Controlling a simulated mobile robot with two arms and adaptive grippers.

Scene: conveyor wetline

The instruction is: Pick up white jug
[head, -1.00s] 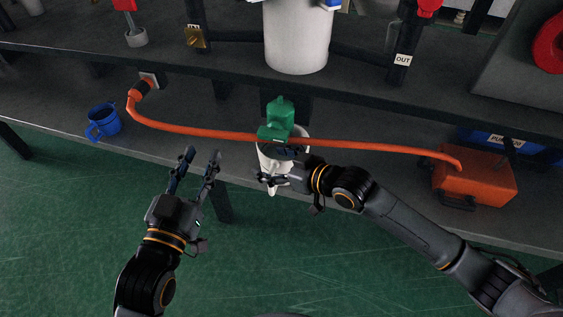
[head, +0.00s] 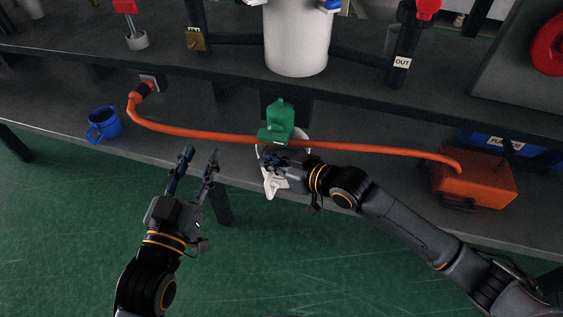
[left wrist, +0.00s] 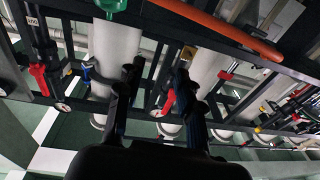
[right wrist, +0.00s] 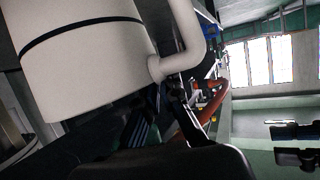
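The white jug (head: 270,187) is at the front edge of the lower shelf in the head view, mostly hidden behind my right gripper. In the right wrist view the jug's large white body (right wrist: 85,60) and its curved handle fill the upper left. My right gripper (head: 268,160) is at the jug, and in the right wrist view its fingers are close to the handle's lower end. Whether they are closed on it I cannot tell. My left gripper (head: 202,158) is open and empty, in front of the shelf, left of the jug.
A green container (head: 280,120) stands just behind the jug. An orange hose (head: 220,137) runs along the lower shelf to an orange box (head: 474,180) at the right. A blue mug (head: 104,123) stands at the left. The upper shelf overhangs behind. Green floor lies in front.

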